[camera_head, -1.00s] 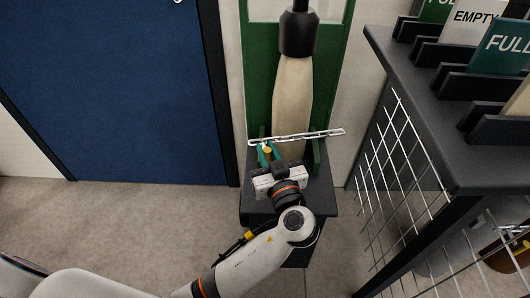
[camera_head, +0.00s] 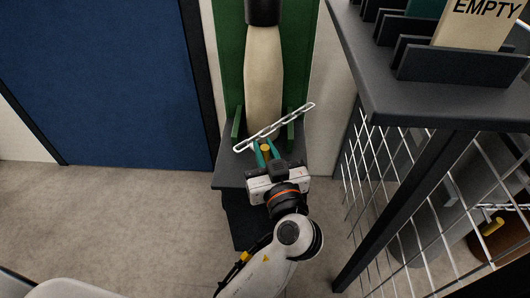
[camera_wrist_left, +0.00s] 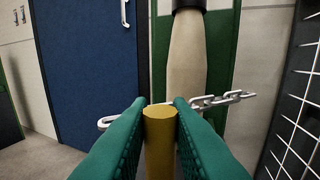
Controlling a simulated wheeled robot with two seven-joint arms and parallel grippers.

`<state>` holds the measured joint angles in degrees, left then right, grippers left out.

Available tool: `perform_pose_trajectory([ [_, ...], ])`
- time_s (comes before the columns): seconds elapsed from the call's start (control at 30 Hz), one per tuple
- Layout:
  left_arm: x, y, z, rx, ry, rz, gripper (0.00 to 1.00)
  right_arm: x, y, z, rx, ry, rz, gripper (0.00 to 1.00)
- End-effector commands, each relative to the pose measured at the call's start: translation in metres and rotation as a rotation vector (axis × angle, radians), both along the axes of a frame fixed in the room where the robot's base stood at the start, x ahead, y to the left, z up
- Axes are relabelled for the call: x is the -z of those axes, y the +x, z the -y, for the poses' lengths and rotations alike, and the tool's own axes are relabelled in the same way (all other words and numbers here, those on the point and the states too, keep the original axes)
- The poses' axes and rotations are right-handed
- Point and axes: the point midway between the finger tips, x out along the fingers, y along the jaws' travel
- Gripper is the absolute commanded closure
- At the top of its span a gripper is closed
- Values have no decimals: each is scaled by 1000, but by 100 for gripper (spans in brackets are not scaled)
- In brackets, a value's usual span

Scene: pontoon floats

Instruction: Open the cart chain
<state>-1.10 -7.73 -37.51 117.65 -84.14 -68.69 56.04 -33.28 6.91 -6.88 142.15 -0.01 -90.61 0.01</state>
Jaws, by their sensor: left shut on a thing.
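A pale metal chain (camera_head: 285,124) crosses in front of a cream cylinder (camera_head: 263,80) with a dark top, tilted up to the right. The cylinder stands on a green-backed cart with a dark base (camera_head: 228,176). My left gripper (camera_head: 264,154), with teal fingers, is at the chain's near left part and is shut on a yellow peg. In the left wrist view the yellow peg (camera_wrist_left: 160,140) stands upright between the fingers, with the chain (camera_wrist_left: 225,99) passing behind it. The fingers and peg hide part of the chain, so I cannot tell how they connect. My right gripper is not in view.
A dark rack (camera_head: 400,105) with sign holders, one reading "EMPTY" (camera_head: 484,14), stands close on the right, with a white wire grid (camera_head: 365,190) below. A blue door (camera_head: 110,90) is at the left. The grey floor (camera_head: 110,220) at left is clear.

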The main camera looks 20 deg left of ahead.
Motion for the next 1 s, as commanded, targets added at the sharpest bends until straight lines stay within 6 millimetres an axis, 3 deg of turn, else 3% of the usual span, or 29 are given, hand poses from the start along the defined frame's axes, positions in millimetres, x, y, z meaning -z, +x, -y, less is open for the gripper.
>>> perform_pose_trajectory([
  [0.47,-3,2,2,9,-1,6,100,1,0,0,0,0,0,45],
  [0.5,-3,2,2,9,0,7,81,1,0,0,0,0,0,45],
  [0.6,-2,1,2,8,-1,6,64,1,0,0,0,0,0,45],
  [1.0,-1,1,1,4,-1,3,62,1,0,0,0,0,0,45],
])
